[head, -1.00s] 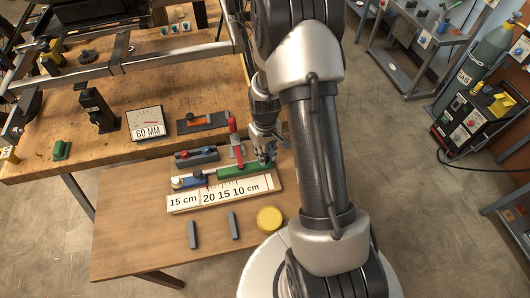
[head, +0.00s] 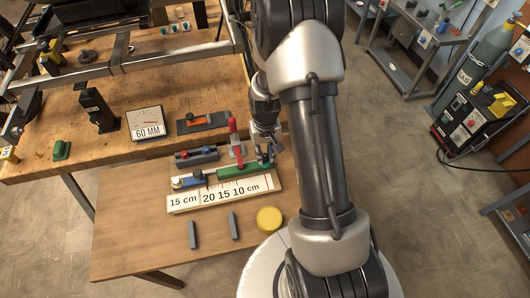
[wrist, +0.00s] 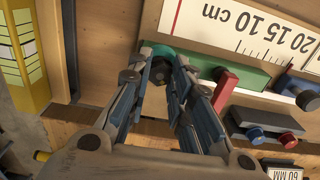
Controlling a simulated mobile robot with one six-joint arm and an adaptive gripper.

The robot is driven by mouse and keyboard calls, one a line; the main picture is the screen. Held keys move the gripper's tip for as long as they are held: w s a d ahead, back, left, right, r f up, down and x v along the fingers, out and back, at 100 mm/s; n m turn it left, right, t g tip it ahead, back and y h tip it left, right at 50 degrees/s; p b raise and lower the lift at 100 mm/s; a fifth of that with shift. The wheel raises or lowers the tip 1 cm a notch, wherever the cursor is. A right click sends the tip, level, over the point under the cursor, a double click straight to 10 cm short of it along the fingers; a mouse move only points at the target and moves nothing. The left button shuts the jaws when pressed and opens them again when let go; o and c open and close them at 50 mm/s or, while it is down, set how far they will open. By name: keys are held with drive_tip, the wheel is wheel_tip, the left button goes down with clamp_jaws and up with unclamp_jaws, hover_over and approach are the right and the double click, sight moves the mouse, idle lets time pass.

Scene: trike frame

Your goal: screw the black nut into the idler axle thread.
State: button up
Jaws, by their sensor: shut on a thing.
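My gripper (head: 262,158) is over the right end of the green fixture block (head: 238,172) on the near table. In the wrist view my gripper (wrist: 160,70) has its two fingers closed around the dark nut (wrist: 160,69). A round teal part (wrist: 158,49) shows just beyond the nut; I cannot tell whether the two touch. The green block also shows in the wrist view (wrist: 245,71), with a red clamp handle (wrist: 225,90) in front. The head view does not show the nut clearly. I cannot make out the idler axle thread.
A ruler board (head: 183,202) marked in cm lies along the block's near side. A blue fixture (head: 188,182), a grey block with knobs (head: 197,157) and the upright red clamp (head: 233,127) stand close by. A yellow disc (head: 269,218) lies nearer me.

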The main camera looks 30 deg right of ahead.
drive_tip(key=o, duration=0.6)
drive_tip(key=shift+n, duration=0.9)
drive_tip(key=shift+n, duration=0.8)
drive_tip(key=shift+n, duration=0.9)
